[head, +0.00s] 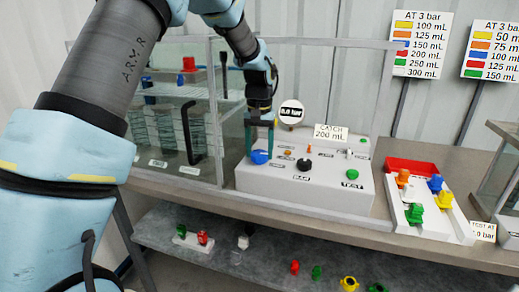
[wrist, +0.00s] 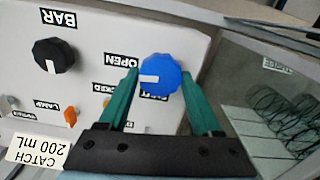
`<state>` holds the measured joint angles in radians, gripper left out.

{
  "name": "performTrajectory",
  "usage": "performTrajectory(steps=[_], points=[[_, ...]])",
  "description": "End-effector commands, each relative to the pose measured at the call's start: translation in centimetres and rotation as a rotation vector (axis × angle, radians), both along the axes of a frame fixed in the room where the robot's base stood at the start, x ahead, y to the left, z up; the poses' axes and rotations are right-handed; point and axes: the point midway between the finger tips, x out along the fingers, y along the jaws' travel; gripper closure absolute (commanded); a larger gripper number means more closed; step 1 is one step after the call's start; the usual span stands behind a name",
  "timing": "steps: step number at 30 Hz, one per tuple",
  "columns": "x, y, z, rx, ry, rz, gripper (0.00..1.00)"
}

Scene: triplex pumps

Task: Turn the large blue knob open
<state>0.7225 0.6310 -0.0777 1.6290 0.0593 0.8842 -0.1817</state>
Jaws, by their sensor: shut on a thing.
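The large blue knob (head: 260,157) is at the left end of the white control panel (head: 300,187). My gripper (head: 261,148) reaches down from above, with its green fingers on the knob. In the wrist view, the fingers (wrist: 161,84) stand on either side of the blue knob (wrist: 160,74) and are shut on it. The knob's white mark (wrist: 149,79) points left in that view. An OPEN label (wrist: 122,60) is at the knob's upper left; another label just below it is partly hidden by the fingers.
A black BAR knob (wrist: 54,54) is on the same panel, with a LAMP label nearby. A clear-walled case (head: 205,130) stands close to the left of my gripper. A white tray with coloured valves (head: 413,213) is on the right.

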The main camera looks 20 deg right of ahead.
Motion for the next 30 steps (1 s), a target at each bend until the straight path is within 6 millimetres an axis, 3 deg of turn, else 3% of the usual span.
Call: performTrajectory(steps=[9,24,25,30], points=[[0.07,0.0,0.07,-0.001,-0.002,-0.108,0.9],[0.07,-0.01,0.06,0.0,-0.002,-0.126,0.9],[0.06,-0.01,0.06,0.0,-0.002,-0.126,0.33],[0.04,-0.01,0.04,-0.001,-0.001,-0.125,0.14]])
